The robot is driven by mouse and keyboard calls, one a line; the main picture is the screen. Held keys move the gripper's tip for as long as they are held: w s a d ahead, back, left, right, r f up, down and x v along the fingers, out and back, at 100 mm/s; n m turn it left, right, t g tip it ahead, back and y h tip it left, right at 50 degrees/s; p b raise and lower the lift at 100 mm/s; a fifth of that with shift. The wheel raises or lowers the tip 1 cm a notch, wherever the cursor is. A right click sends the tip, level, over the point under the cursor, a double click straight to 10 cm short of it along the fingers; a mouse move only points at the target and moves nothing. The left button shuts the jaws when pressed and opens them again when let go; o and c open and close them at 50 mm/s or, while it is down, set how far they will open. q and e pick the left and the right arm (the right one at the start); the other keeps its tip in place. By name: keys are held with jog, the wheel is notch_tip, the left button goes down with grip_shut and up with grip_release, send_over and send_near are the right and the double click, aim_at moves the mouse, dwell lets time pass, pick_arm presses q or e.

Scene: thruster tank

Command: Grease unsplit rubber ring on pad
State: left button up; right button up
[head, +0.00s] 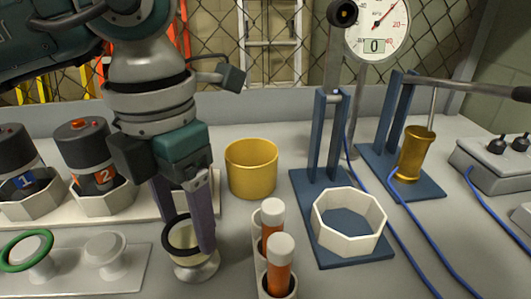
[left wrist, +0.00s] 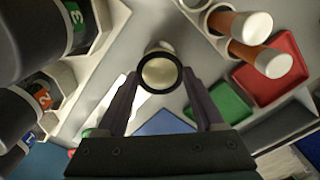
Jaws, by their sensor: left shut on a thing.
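My left gripper (head: 186,240) points down and is shut on a black rubber ring (head: 164,236). It holds the ring at the pale round pad (head: 185,262) on a small metal stand. The pale pad face shows through the ring's opening. In the left wrist view, the black ring (left wrist: 140,74) sits between the fingertips, framing the pale disc. I cannot tell whether ring and pad touch. A green ring (head: 14,262) rests around a white peg at the left. The peg beside it (head: 105,247) is bare. My right gripper is out of view.
A yellow cup (head: 251,170) stands right of my gripper. A rack with orange, white-capped tubes (head: 279,265) is close on the right. Beyond are a white octagonal ring (head: 348,222) on a blue press and a brass cylinder (head: 410,155). Numbered canisters (head: 82,155) stand left.

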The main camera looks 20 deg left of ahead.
pick_arm(q)
jog(key=shift+f+b, duration=0.55)
jog(key=shift+f, duration=0.05)
dwell(0.6)
jog(key=shift+r+n+p, duration=0.1)
jog(key=shift+n+p, duration=0.3)
jog(key=shift+n, duration=0.5)
jog(key=n, duration=0.2)
jog(key=shift+n+p, duration=0.35)
jog(key=shift+n, duration=0.05)
jog(key=shift+f, duration=0.2)
